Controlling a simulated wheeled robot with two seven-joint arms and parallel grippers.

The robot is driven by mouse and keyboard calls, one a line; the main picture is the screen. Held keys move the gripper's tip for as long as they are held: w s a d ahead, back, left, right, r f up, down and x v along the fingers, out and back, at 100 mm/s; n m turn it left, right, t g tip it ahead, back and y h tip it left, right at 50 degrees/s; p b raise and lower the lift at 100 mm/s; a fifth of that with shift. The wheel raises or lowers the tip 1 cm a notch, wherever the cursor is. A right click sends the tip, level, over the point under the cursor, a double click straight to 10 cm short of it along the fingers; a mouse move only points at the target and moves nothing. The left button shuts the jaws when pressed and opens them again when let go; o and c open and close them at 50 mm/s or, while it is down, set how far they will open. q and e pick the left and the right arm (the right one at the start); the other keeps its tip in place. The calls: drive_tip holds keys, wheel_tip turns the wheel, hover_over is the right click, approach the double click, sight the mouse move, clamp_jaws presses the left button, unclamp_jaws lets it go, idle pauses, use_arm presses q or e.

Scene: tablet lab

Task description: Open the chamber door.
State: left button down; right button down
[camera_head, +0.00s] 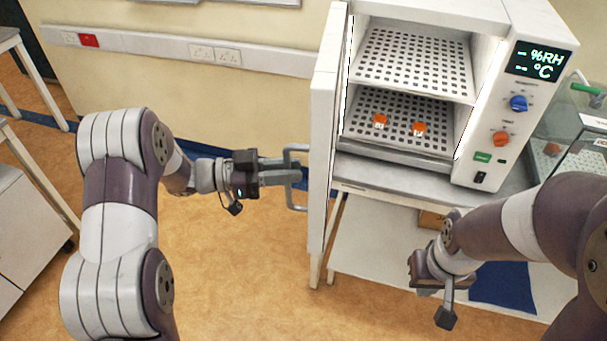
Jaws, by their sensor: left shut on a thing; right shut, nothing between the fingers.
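The white chamber (515,130) stands on a table at the right, with a display, knobs and buttons on its right panel. Its door (322,130) stands swung open to the left, seen nearly edge-on. The two perforated shelves inside are in plain view. The door's grey handle (297,208) sticks out on the left of the door. My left gripper (290,176) is shut on this handle. My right gripper (430,290) is shut and empty, low in front of the table; its fingertips are hard to make out.
Two small orange-capped items, one an orange-capped bottle (380,121), stand on the lower shelf. A glass-sided case (575,145) with a green handle is at the far right. A blue mat (503,285) lies below. The floor left of the door is clear.

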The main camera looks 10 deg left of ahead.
use_arm(q)
drive_tip(key=a, duration=0.2)
drive_tip(key=w+a, duration=0.1)
drive_tip(key=a, duration=0.1)
drive_tip(key=shift+r, duration=0.1)
drive_tip(key=shift+w, duration=0.1)
drive_tip(key=c, duration=1.2)
unclamp_jaws()
drive_tip(key=shift+d, duration=0.1)
drive_tip(key=s+a+b, duration=0.2)
drive_tip(key=a+b, duration=0.2)
drive_tip(key=a, duration=0.8)
drive_tip(key=shift+s+a, duration=0.15)
drive_tip(key=shift+s, duration=0.1)
